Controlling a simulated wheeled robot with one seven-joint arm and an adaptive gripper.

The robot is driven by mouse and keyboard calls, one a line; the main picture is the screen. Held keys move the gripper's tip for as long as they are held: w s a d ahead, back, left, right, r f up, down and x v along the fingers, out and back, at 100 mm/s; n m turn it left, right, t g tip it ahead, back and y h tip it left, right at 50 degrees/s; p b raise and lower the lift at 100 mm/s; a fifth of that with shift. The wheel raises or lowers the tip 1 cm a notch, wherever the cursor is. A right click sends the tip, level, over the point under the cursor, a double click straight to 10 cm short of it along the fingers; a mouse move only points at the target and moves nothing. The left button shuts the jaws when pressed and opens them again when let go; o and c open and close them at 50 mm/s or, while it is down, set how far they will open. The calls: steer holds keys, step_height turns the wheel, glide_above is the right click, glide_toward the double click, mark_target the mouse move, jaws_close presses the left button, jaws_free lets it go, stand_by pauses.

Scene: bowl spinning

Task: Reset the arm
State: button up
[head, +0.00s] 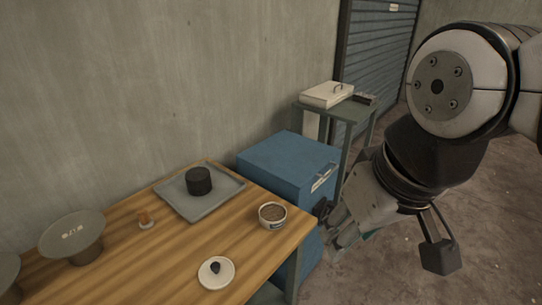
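My arm comes in from the upper right and bends down. My gripper (334,224) hangs just off the right edge of the wooden table (262,205), in front of the blue cabinet. Its fingers point left and down and partly overlap each other, so their opening is unclear. I see nothing clearly held in it. A small bowl (272,222) with brown contents stands near the table's right corner, left of my gripper and apart from it.
A blue cabinet (280,160) and a stand with a pale box (326,94) are behind.

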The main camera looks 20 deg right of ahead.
steer(key=shift+s+d, duration=0.2)
steer(key=shift+s, duration=0.3)
steer(key=shift+r+p, duration=0.5)
steer(key=shift+r, duration=0.1)
steer(key=shift+a, duration=0.1)
stand_by(0.5)
